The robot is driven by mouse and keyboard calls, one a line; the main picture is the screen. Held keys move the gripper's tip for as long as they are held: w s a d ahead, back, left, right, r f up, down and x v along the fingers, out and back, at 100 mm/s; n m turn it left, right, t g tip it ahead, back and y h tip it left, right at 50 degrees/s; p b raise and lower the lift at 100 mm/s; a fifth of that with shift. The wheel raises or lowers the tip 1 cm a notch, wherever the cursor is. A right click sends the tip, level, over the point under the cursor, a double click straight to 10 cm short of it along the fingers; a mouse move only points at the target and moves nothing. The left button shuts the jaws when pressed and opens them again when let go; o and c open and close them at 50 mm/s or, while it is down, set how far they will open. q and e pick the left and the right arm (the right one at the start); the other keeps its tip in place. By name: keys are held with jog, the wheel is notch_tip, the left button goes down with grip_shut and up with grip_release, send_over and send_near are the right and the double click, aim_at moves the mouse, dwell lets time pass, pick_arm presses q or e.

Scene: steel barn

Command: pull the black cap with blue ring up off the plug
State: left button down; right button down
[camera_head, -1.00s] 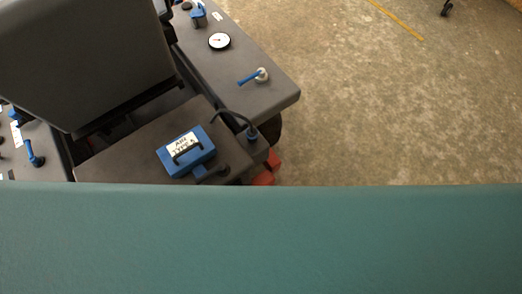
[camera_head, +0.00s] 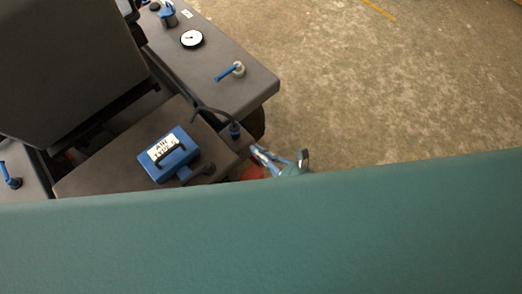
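A small black fitting with a blue ring (camera_head: 234,130) stands at the right corner of the grey deck, with a black cable arching to it from the left. It looks like the cap on its plug; the plug itself cannot be made out. My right gripper (camera_head: 256,151) has its fingers just right of and below this fitting, pointing toward it, and seems apart from it. The fingers are too small to tell open from shut, and nothing shows held in them. My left gripper is out of view.
A blue box with a white label and black handle (camera_head: 168,154) sits on the deck to the left. A blue-handled valve (camera_head: 231,71) and a round gauge (camera_head: 192,39) are on the panel above. A dark seat back (camera_head: 70,70) rises at left. Open concrete floor (camera_head: 380,90) lies right.

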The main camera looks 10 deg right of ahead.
aim_at(238, 130)
jog(key=x, duration=0.6)
jog(key=shift+w+a+f, duration=0.1)
jog(key=shift+w+a, duration=0.05)
jog(key=shift+w, duration=0.1)
notch_tip(238, 130, up, 4)
jog(key=p, duration=0.4)
jog(key=shift+f, duration=0.2)
